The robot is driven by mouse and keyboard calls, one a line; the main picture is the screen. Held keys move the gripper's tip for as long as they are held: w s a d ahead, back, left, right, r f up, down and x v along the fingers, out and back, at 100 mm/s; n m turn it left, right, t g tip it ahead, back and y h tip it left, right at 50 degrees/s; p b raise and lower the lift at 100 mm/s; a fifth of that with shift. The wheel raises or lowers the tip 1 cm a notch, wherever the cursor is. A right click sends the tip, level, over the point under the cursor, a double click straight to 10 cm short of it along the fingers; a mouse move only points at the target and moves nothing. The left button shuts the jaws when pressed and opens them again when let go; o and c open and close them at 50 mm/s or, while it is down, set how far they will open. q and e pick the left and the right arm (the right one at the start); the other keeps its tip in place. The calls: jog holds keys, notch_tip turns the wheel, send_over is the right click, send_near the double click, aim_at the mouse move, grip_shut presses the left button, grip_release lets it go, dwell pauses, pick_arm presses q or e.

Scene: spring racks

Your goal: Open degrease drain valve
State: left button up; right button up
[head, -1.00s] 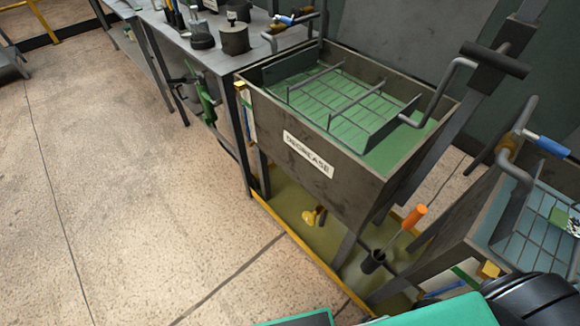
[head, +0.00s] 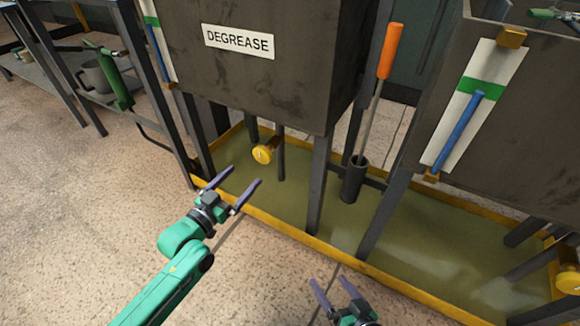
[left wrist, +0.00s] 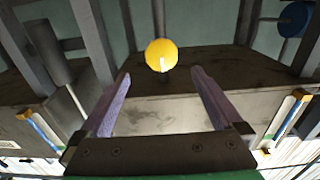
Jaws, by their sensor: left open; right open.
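The degrease tank (head: 265,85) carries a white DEGREASE label (head: 239,42). Below the tank is its drain valve, a round yellow knob (head: 263,154). The same yellow knob (left wrist: 162,55) shows in the left wrist view, beyond and between my fingertips and apart from them. My left gripper (head: 247,174) is open and empty, short of the knob near the yellow tray edge. My right gripper (head: 327,281) is open and empty at the bottom of the head view, away from the valve. The pipe behind the knob is mostly hidden.
A yellow-edged tray (head: 330,255) holds greenish liquid under the tanks. Tank legs stand either side of the knob. An orange-handled tool (head: 390,50) stands in a dark holder (head: 354,180). A second tank (head: 480,150) has another yellow knob (head: 569,282). Floor at left is clear.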

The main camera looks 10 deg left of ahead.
aim_at(268, 147)
pick_arm(q)
jog(key=b+x, duration=0.4)
jog(key=x, duration=0.9)
jog(key=shift+w+a, duration=0.1)
jog(key=shift+w, duration=0.1)
jog(key=shift+w+r, duration=0.1)
jog(key=shift+w, duration=0.15)
jog(key=c, duration=1.3)
jog(key=shift+o, duration=0.2)
pick_arm(e)
jog(key=shift+m+t, duration=0.3)
jog(key=shift+t, duration=0.2)
notch_tip(268, 147, down, 5)
jog(key=shift+w+a+r, duration=0.1)
